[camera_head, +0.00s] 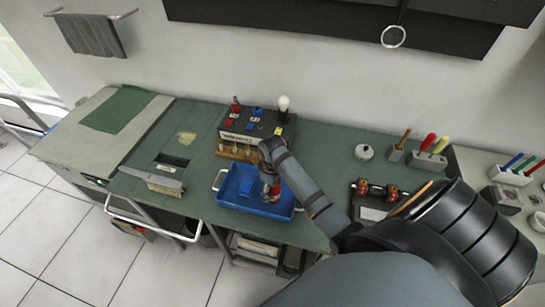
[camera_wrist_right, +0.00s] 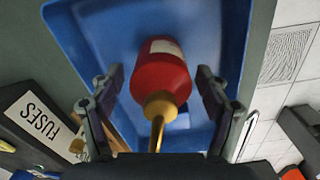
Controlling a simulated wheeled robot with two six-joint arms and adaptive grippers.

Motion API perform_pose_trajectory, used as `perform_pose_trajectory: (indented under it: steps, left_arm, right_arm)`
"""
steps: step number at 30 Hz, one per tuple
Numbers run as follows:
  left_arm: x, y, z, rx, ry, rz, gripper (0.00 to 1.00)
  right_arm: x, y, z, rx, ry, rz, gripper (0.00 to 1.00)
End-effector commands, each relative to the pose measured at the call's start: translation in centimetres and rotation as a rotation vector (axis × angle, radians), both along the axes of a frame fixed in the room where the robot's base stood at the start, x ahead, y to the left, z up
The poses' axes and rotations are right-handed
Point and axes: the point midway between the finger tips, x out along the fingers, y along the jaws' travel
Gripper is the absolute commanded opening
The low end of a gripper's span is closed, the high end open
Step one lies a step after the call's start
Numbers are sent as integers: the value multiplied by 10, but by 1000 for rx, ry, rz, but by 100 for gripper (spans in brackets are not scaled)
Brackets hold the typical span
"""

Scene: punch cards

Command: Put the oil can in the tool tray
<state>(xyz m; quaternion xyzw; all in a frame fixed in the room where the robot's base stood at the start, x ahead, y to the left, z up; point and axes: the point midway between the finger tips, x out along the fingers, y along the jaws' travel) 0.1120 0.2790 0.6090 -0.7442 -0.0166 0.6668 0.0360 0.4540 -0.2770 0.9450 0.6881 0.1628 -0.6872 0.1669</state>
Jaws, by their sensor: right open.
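The tool tray (camera_head: 228,199) is a blue open tray with pale handles, near the front edge of the green bench. The oil can (camera_head: 271,193) is red and sits inside the tray, towards its right part. In the right wrist view the oil can (camera_wrist_right: 160,78) shows its red body, a pale label and a brass spout pointing towards the camera. My right gripper (camera_wrist_right: 160,88) is open, its fingers on either side of the can with visible gaps. Whether the can's base touches the tray floor is hard to tell. My left gripper is not in view.
A blue item (camera_head: 249,185) lies in the tray's left part. A dark fuse box (camera_head: 255,130) with a white bulb on top stands just behind the tray. A round white object (camera_head: 364,152) and a holder with coloured handles (camera_head: 428,158) stand to the right. My right arm covers some bench.

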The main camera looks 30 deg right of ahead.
Motion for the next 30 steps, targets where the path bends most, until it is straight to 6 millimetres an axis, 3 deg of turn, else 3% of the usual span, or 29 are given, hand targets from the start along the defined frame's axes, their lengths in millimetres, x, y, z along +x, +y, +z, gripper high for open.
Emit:
perform_pose_trajectory:
  steps: [5,13,15,20,30]
  left_arm:
    - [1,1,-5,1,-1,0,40]
    - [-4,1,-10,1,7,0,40]
    - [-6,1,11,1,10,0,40]
    - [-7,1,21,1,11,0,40]
    - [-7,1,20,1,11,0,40]
  right_arm:
    - [2,0,26,0,-6,2,76]
    - [1,0,96,-1,-6,1,76]
    - [-1,0,114,0,0,0,76]
    - [0,1,124,0,0,0,76]
    - [0,1,123,0,0,0,76]
